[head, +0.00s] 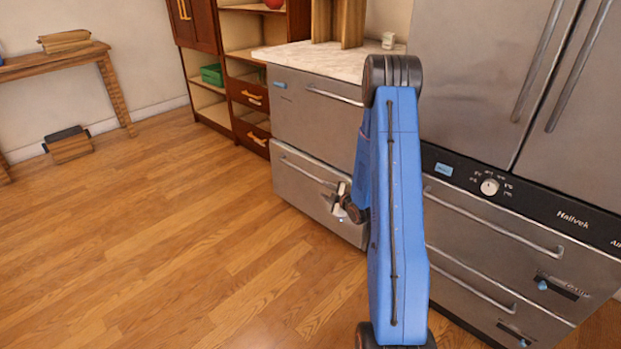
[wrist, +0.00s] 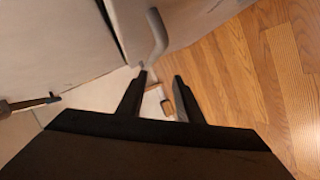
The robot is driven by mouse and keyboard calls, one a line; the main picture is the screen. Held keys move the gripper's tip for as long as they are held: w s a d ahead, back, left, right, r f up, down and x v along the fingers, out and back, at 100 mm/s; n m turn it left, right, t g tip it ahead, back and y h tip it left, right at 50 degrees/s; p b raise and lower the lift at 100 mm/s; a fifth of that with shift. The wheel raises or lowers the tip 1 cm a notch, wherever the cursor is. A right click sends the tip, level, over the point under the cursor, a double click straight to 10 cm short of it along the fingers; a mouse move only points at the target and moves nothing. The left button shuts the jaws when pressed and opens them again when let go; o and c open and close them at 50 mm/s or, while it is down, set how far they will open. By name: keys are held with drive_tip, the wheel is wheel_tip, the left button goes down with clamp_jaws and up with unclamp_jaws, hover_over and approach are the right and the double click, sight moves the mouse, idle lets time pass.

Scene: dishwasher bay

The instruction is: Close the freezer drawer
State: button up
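The steel fridge-freezer (head: 500,75) stands at the right in the head view, with two wide drawers below its control panel. The upper drawer (head: 480,225) and the lower drawer (head: 450,275) each have a bar handle; both look flush, though my arm hides their left edge. My gripper (head: 343,205) is by the lower steel drawer (head: 300,190) under the counter, near the right part of its bar handle. In the wrist view my gripper (wrist: 160,80) has its fingers apart, with nothing held between them. A grey bent handle (wrist: 156,35) shows just beyond the fingertips. I cannot tell whether they touch it.
A marble counter (head: 325,60) tops the steel unit left of the fridge. A wooden cabinet (head: 225,50) stands farther left. A side table (head: 50,63) and a small wooden box (head: 70,147) are at the far left. The wooden floor (head: 180,240) is clear in front.

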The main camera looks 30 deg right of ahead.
sight(311, 176)
drive_tip(key=shift+m+t, duration=0.6)
drive_tip(key=shift+t, duration=0.1)
drive_tip(key=x, duration=1.5)
drive_tip(key=shift+w+d+r, duration=0.25)
drive_tip(key=shift+w+r, duration=0.05)
drive_tip(key=shift+w, duration=0.1)
drive_tip(key=shift+c, duration=0.3)
clamp_jaws()
